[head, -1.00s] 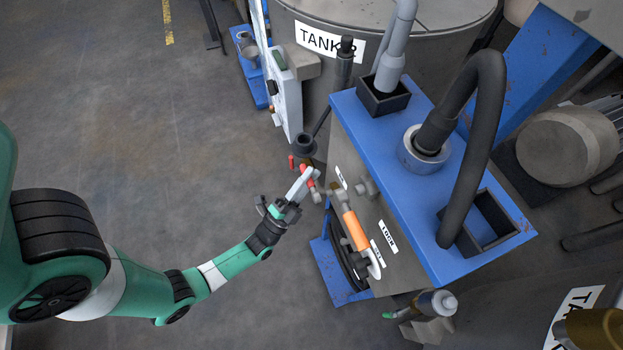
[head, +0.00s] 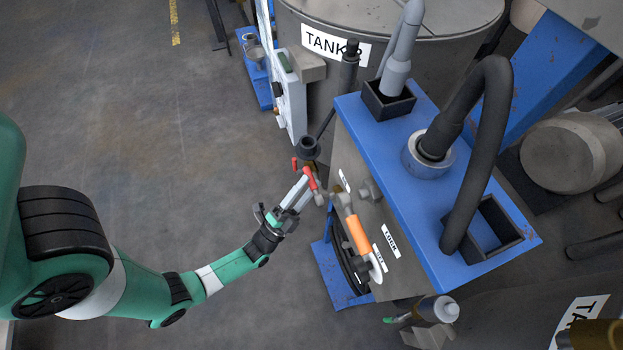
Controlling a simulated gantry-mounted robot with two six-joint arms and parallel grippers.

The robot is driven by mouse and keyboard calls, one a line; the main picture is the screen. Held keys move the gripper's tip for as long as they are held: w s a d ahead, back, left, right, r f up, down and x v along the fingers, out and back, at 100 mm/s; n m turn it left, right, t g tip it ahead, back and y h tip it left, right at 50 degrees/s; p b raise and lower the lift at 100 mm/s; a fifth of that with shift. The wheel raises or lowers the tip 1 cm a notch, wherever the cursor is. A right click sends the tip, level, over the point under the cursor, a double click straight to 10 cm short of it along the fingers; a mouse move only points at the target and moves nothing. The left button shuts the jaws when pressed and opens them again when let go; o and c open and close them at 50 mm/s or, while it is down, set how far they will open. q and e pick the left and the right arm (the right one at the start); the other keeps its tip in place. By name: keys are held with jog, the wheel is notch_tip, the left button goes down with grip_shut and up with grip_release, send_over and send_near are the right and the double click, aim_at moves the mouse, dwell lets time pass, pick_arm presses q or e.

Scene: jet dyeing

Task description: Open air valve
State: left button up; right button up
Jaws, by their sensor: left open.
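A small valve with a red handle (head: 310,179) sticks out at the left side of the blue-topped cabinet, just below a black round fitting (head: 308,148). My left gripper (head: 300,188) is open, its two pale fingers apart and pointing up and right at the red handle. The fingertips are at or right beside the handle; I cannot tell whether they touch it. Nothing is clearly held. A larger orange handle (head: 356,234) sits on the cabinet's front, right of the gripper. No label naming the air valve is readable. My right gripper is not seen.
The blue-topped cabinet (head: 395,148) with pipes and a thick black hose (head: 485,130) stands right of the gripper. A large tank (head: 400,30) and a white panel box (head: 291,105) stand behind. The floor to the left is clear.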

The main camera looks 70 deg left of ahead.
pick_arm(q)
jog(key=v, duration=0.9)
jog(key=shift+s+f+b, duration=0.15)
jog(key=shift+s+b, duration=0.05)
jog(key=shift+b, duration=0.25)
